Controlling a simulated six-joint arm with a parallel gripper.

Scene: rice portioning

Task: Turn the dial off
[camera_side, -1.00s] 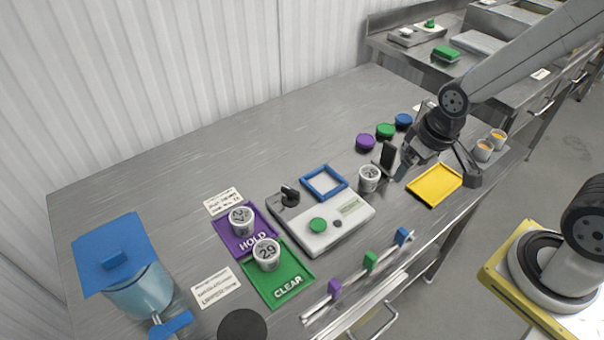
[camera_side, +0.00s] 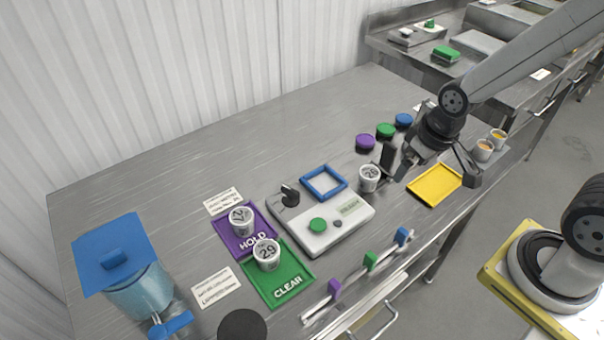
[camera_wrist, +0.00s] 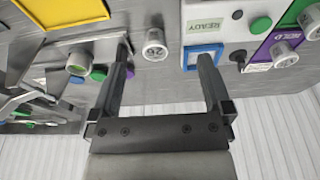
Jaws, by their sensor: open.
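The dial (camera_side: 289,194) is a black knob on the back left corner of a pale grey machine (camera_side: 340,232). In the wrist view the dial (camera_wrist: 238,57) appears right of my fingers, beside the blue square frame. My gripper (camera_side: 430,168) is open and empty, above the table to the right of the machine and apart from the dial. In the wrist view its two fingers (camera_wrist: 165,56) are spread wide. The dial's exact pointing direction is too small to read. The machine also bears a green button (camera_side: 318,225), a small dark knob and a READY label.
A white numbered cup (camera_side: 369,178) stands between machine and gripper. Two more cups stand on the purple HOLD tray (camera_side: 226,240) and green CLEAR tray (camera_side: 270,292). A yellow tray (camera_side: 412,191) lies below my gripper; several coloured lids (camera_side: 385,130) lie behind. A blue-lidded container (camera_side: 140,295) stands left.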

